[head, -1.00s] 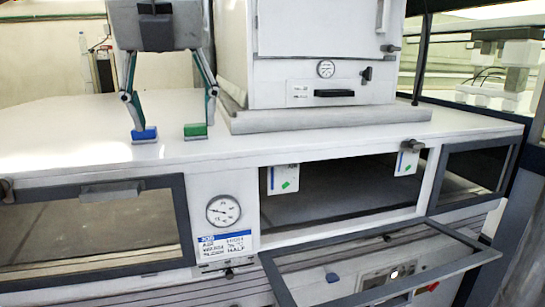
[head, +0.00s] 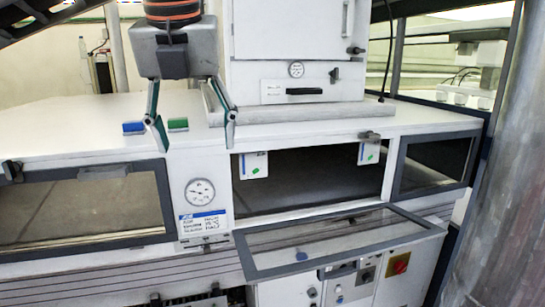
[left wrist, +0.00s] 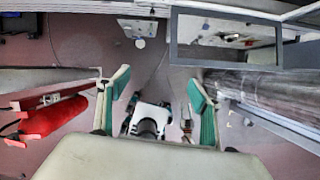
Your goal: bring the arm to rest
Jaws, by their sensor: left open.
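My left gripper (head: 196,148) hangs fingers-down in the head view, in front of the white machine's top near its front edge. Its two fingers are spread wide with nothing between them. My right gripper does not show.
A flap door (head: 335,240) stands folded out below the open bay (head: 310,180); it also shows in the left wrist view (left wrist: 225,38). A white oven cabinet (head: 290,45) stands on the top. A red extinguisher (left wrist: 50,118) is at the left in the wrist view.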

